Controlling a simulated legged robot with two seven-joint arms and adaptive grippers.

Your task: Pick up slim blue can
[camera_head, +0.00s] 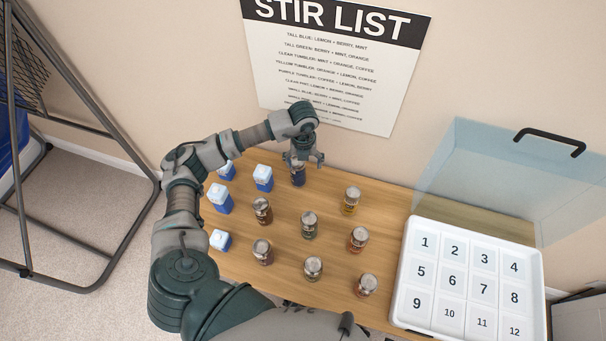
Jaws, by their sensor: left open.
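A slim blue can (298,177) stands upright at the back of the wooden table, near the wall. My left gripper (301,161) is directly above it, pointing down, with its fingers around or just over the can's top. The fingers are open. The top of the can is hidden by the gripper, and I cannot tell whether the fingers touch it.
Several jars with metal lids (309,225) stand in the table's middle. Several blue-and-white containers (219,199) stand at its left. A white numbered tray (395,309) sits at right, with a clear blue panel (480,175) behind. A recipe poster (335,65) hangs on the wall.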

